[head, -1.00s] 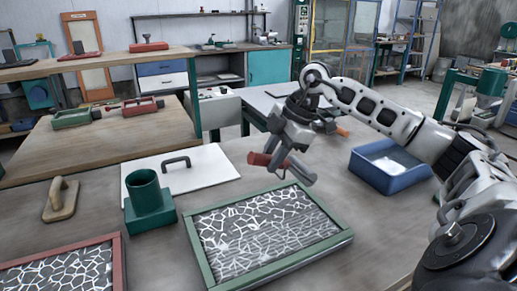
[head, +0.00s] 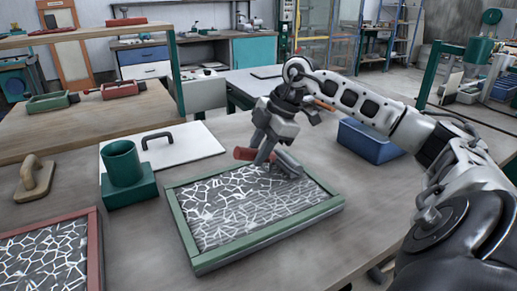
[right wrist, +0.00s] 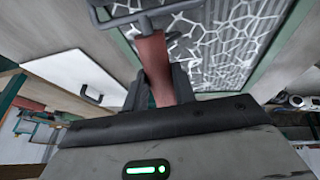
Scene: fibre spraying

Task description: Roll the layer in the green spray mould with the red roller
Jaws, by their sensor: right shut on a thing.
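The green spray mould (head: 182,222) lies on the table in the middle of the head view. Its layer of white, web-like fibres (head: 235,207) on a dark bed is dense near the front. My right gripper (head: 266,150) is shut on the red handle of the roller (head: 244,153). The roller's grey part (head: 288,163) is over the far edge of the mould; I cannot tell whether it touches the layer. In the right wrist view the red handle (right wrist: 155,68) is between the fingers, with the fibre layer (right wrist: 235,35) beyond. My left gripper is not in view.
A red-framed mould (head: 93,245) with fibres is at the front left. A green cup holder (head: 128,190), a wooden float (head: 35,180) and a white lid (head: 195,143) with a black handle stand left and behind. A blue tub (head: 370,142) is at the back right.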

